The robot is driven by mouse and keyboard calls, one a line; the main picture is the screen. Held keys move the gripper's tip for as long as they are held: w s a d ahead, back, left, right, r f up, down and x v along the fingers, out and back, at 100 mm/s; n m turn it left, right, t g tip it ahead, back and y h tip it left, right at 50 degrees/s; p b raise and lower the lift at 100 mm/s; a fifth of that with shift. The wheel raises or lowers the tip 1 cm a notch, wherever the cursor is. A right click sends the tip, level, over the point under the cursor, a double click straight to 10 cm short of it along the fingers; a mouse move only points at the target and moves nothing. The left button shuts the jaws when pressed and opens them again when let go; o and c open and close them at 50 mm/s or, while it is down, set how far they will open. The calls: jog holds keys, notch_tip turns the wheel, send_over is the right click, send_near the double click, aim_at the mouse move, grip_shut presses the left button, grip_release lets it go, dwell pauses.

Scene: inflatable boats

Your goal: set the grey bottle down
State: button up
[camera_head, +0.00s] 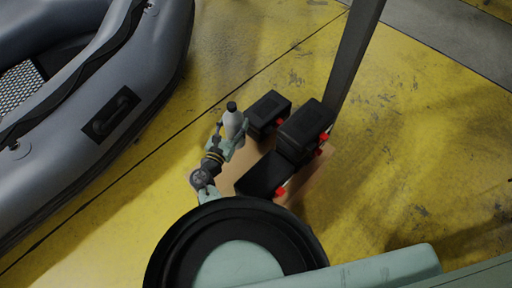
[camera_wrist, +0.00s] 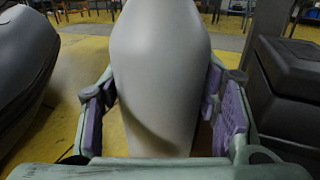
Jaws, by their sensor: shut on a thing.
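The grey bottle (camera_head: 233,121) has a pale grey body and a dark cap, and stands roughly upright in the head view. My gripper (camera_head: 230,141) is shut on it. In the wrist view the bottle (camera_wrist: 160,75) fills the middle, between the purple pads of my gripper (camera_wrist: 160,120). Its top is cut off in the wrist view, and its base is hidden behind my gripper there. I cannot tell whether its base touches the surface below.
Several black boxes with red parts, one of them here (camera_head: 305,124), stand right of the bottle on a light brown surface (camera_head: 225,180). A dark post (camera_head: 354,55) rises behind them. A grey inflatable boat (camera_head: 150,75) lies at the left on the yellow floor (camera_head: 420,130).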

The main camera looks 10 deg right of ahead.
notch_tip(320, 180, down, 9)
jog(key=shift+r+b, duration=0.15)
jog(key=shift+b, duration=0.3)
jog(key=shift+f, duration=0.25)
jog(key=o, duration=1.2)
jog(key=shift+r, duration=0.1)
jog(key=shift+r, duration=0.25)
jog(key=b+v, duration=0.1)
jog(key=v, duration=1.1)
jog(key=shift+f, duration=0.15)
